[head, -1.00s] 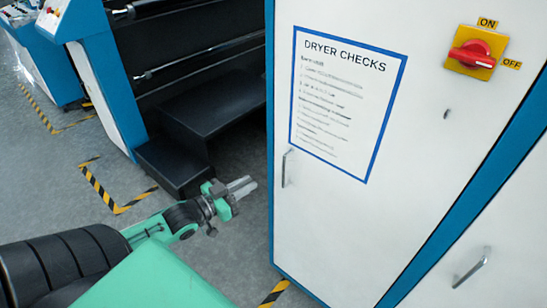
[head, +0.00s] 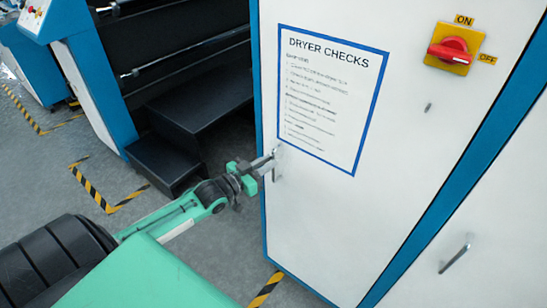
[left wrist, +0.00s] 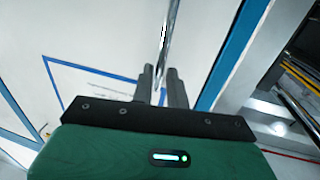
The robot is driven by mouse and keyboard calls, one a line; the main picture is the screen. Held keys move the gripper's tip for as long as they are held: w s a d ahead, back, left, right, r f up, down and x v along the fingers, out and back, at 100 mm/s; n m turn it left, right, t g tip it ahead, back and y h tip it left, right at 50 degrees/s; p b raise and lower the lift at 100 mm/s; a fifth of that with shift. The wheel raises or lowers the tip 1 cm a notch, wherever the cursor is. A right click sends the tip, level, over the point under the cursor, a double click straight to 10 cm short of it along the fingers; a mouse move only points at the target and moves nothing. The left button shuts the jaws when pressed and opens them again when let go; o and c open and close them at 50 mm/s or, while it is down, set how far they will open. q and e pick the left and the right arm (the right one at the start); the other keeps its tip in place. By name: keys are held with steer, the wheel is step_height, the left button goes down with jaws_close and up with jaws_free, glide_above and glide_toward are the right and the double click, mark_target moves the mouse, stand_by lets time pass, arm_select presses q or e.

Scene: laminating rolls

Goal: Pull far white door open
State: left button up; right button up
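The far white door (head: 330,215) carries a blue-framed "DRYER CHECKS" sheet and looks shut. Its upright metal handle (head: 274,169) is near its left edge, partly covered by my left gripper (head: 267,160). In the left wrist view the handle (left wrist: 168,38) runs down between the two fingertips (left wrist: 161,74). The fingers stand apart on either side of it, with a little gap showing; firm contact cannot be made out. My right gripper is not in view.
A nearer white panel (head: 490,230) with its own handle (head: 454,258) is at the right, past a blue strip. A red switch (head: 449,50) sits above. Black steps (head: 165,160) and a dark machine stand left. Grey floor with striped tape is free below.

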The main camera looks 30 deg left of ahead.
arm_select(q)
steer(key=shift+x, duration=1.45)
jaws_close()
steer(key=shift+s+p, duration=0.15)
steer(key=shift+p, duration=0.15)
